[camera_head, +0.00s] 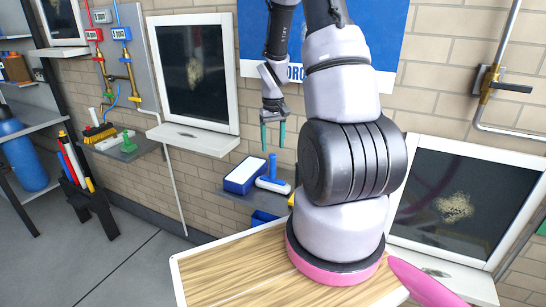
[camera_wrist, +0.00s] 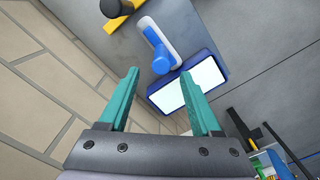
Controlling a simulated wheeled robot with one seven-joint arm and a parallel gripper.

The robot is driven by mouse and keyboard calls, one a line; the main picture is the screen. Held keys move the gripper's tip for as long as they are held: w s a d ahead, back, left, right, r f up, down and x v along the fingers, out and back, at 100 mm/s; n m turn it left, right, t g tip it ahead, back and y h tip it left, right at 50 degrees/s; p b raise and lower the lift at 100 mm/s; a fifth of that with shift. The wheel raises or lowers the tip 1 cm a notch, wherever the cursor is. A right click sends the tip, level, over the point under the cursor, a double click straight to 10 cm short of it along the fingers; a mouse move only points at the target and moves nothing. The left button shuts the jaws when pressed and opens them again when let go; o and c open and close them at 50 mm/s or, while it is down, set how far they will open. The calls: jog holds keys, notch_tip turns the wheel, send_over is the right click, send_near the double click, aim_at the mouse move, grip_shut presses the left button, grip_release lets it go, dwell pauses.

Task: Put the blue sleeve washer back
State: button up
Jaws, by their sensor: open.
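The blue sleeve washer (camera_head: 272,180) has an upright blue handle on a long white sleeve. It rests on the grey wall shelf (camera_head: 238,201), just right of a blue-edged box with a white top (camera_head: 243,174). In the wrist view the washer (camera_wrist: 160,58) shows beyond the fingertips, its handle end partly in front of the box's edge (camera_wrist: 208,62). My gripper (camera_head: 273,137) has two teal fingers pointing down, above the shelf and the washer. In the wrist view my gripper (camera_wrist: 160,74) is open and empty, apart from the washer.
A yellow and black tool (camera_wrist: 122,12) lies beyond the washer on the shelf. The brick wall runs close along the shelf. A left shelf (camera_head: 140,149) holds a green tool (camera_head: 128,142). A wooden tabletop (camera_head: 230,270) is in front; my arm hides part of the scene.

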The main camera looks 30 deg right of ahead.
jog(key=shift+r, duration=1.9)
jog(key=s+a+r+m+t, duration=0.1)
jog(key=s+a+r+t, duration=0.2)
jog(key=r, duration=0.7)
jog(key=s+a+r+m+t, duration=0.1)
jog(key=s+a+r, duration=0.3)
jog(key=r, duration=0.5)
jog(key=s+a+r+t+y, duration=0.1)
jog(key=s+a+r, duration=0.2)
jog(key=s+r, duration=0.2)
jog(key=s+a+r+m+t+y, duration=0.1)
jog(key=s+a+r+t, duration=0.1)
jog(key=s+r, duration=0.3)
jog(key=s+a, duration=0.1)
jog(key=s, duration=0.1)
jog(key=shift+s+a, duration=0.2)
jog(key=shift+s, duration=0.1)
